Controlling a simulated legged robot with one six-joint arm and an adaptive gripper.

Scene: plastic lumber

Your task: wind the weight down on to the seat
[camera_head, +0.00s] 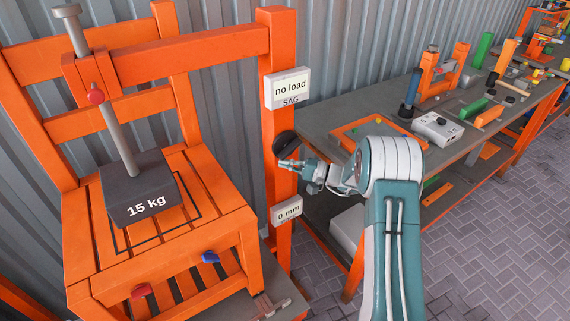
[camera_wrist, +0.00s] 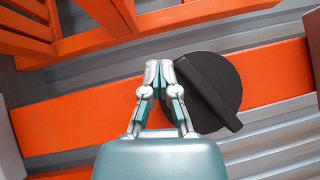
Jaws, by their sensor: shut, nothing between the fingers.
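The dark weight (camera_head: 139,190), marked "15 kg", hangs on a grey rod (camera_head: 108,110) over the orange slatted seat (camera_head: 92,225). It is over a black square outline on the slats; the gap beneath it is hard to judge. A black round knob (camera_head: 285,146) with a raised bar sits on the orange post; it also shows in the wrist view (camera_wrist: 222,75). My gripper (camera_head: 284,164) is shut and empty at the knob. In the wrist view my fingertips (camera_wrist: 164,66) are at the knob's left side, beside the bar; I cannot tell whether they touch it.
The post carries a sign reading "no load" and "SAG" (camera_head: 287,89) and a lower "0 mm" sign (camera_head: 287,211). A red knob (camera_head: 96,96) is on the rod's orange block. A grey workbench (camera_head: 330,117) with tools and parts stands to the right. Paved floor (camera_head: 490,220) lies open in front.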

